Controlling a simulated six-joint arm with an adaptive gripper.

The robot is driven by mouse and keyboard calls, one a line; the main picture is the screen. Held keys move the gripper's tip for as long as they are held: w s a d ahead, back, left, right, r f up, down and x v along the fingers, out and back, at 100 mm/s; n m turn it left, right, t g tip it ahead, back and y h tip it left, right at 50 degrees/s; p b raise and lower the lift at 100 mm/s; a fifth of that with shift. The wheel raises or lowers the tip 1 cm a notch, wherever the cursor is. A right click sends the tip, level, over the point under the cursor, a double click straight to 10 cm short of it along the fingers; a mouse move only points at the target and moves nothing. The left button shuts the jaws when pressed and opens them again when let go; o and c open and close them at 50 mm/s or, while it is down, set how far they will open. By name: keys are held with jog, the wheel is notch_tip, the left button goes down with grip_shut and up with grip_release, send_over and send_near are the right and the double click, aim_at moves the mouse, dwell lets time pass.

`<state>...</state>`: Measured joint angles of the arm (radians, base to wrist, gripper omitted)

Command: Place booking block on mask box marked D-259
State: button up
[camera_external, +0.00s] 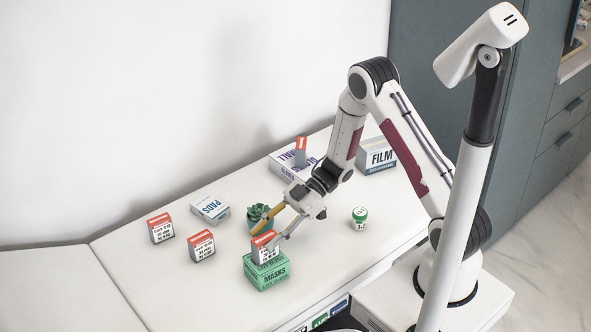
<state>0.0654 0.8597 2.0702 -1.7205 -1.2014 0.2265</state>
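A booking block (265,253), white with a red top band and black print, stands upright on the green mask box (267,275), seemingly touching its top. The box is marked MASKS; its smaller print is too small to read. My gripper (261,241) points down at the block from the upper right. Similar red-topped blocks stand on the table to the left (161,228) and (202,246). Another block (300,151) stands on a white box with purple print (286,168).
A PADS box (211,209) is further left, a FILM box (378,156) at the back right, and a green-lidded jar (359,218) to the right. The front left of the white table (170,290) is clear.

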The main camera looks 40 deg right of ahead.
jog(key=v, duration=1)
jog(key=shift+d, duration=0.25)
dwell(0.3)
jog(key=shift+w+r, duration=0.1)
